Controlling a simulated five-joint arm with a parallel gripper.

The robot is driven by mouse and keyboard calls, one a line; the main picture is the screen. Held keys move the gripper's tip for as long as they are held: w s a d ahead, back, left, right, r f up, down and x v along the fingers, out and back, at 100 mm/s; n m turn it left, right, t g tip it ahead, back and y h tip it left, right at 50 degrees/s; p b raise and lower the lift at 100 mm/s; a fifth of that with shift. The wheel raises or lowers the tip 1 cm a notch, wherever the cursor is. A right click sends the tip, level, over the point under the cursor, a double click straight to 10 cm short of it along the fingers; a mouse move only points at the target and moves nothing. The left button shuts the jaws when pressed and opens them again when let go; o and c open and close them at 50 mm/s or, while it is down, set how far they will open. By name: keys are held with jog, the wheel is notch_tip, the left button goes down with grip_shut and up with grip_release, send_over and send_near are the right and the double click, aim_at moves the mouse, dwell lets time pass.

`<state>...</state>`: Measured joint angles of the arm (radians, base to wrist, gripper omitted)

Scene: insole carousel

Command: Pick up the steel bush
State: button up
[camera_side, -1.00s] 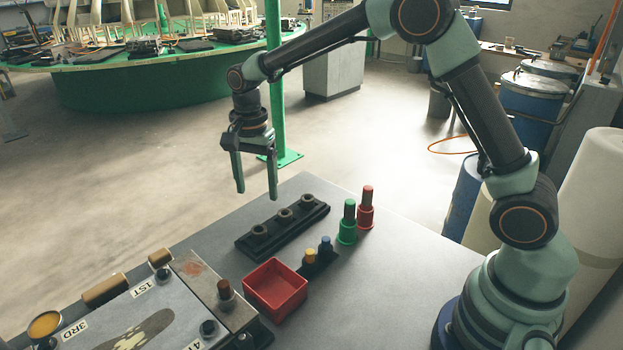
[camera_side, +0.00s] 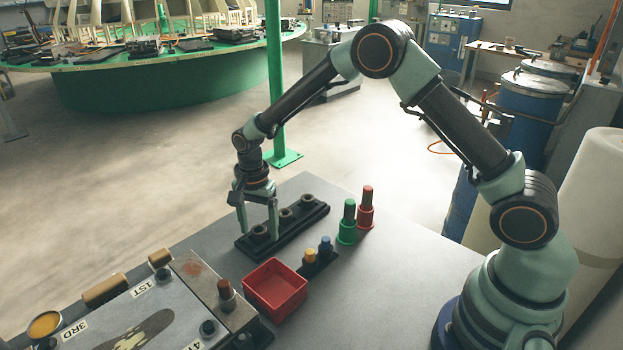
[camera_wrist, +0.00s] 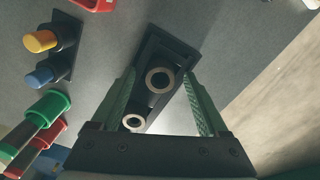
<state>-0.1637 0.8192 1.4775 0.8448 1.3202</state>
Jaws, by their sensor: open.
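Several steel bushes sit upright in a row on a dark rack (camera_side: 246,246). The front-left steel bush (camera_side: 260,232) shows between the fingertips of my gripper (camera_side: 259,231) in the side view. In the wrist view this ring-shaped bush (camera_wrist: 159,80) lies between the fingers of my gripper (camera_wrist: 160,78), with clear space on both sides. My gripper points down, is open and holds nothing. The middle bush (camera_side: 284,213) shows just right of the right finger, and it also shows in the wrist view (camera_wrist: 134,122). The far bush (camera_side: 307,199) is hidden in the wrist view.
A red tray (camera_side: 275,288) stands in front of the rack. Yellow and blue knobs (camera_side: 318,252) stand beside it. A green holder (camera_side: 347,233) and a red holder (camera_side: 365,216) with upright rods stand to the right. A metal plate (camera_side: 150,315) fills the front left.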

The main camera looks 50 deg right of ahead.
grip_shut()
jog(key=shift+r, duration=0.1)
notch_tip(320, 180, up, 20)
dwell(0.7)
